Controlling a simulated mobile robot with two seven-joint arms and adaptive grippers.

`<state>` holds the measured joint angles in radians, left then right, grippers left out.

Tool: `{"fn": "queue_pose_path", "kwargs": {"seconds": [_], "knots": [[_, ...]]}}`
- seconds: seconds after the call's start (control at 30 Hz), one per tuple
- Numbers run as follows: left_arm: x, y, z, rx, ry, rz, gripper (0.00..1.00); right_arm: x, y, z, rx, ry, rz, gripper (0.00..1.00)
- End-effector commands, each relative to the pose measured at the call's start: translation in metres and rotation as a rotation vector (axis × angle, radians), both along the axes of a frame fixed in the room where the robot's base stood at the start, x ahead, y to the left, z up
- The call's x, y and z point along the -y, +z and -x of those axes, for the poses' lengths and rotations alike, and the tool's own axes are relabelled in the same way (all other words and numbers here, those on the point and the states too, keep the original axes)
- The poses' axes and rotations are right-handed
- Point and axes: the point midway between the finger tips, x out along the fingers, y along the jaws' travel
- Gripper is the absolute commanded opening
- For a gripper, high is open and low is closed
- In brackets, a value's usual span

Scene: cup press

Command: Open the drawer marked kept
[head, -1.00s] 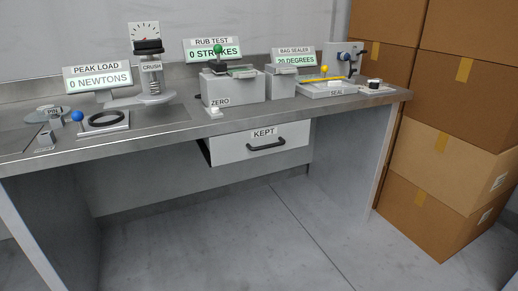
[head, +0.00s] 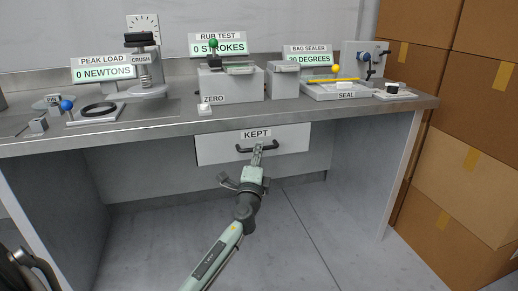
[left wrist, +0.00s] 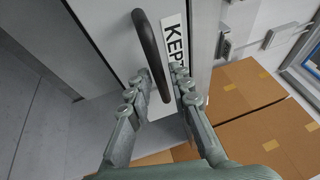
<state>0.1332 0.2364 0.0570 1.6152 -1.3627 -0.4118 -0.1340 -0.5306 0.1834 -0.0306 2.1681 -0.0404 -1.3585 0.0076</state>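The drawer (head: 222,150) marked KEPT is a white front under the bench, with a dark bar handle (head: 242,150) below its label. In the head view it looks closed or nearly so. My left gripper (head: 257,151) reaches up to the handle from below. In the left wrist view the two fingers (left wrist: 161,80) are spread, with the dark handle (left wrist: 147,40) running between them. Gaps show beside the bar, so the gripper looks open around it, not clamped. The KEPT label (left wrist: 174,45) is partly behind a finger. My right gripper is not in view.
The bench top (head: 150,118) above carries a crush press (head: 143,65), a rub tester (head: 230,84), a bag sealer (head: 335,88) and a white ZERO button (head: 204,108). Cardboard boxes (head: 455,165) stack at the right. The floor below the drawer is clear.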

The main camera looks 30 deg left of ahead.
Motion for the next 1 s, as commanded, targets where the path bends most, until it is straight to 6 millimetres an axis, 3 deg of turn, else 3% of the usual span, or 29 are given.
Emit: {"fn": "queue_pose_path", "kwargs": {"seconds": [0.13,0.47,0.63,1.0], "knots": [[-0.006,0.003,-0.013,0.000,-0.001,0.001,0.20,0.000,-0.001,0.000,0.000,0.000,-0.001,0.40],[-0.008,0.003,-0.017,-0.001,-0.001,0.001,0.20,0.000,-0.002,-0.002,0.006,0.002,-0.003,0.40],[-0.008,0.003,-0.016,0.000,-0.001,0.002,0.00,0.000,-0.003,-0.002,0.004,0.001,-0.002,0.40],[-0.008,0.002,-0.016,0.000,0.000,0.002,0.00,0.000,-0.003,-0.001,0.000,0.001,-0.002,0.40]]}}
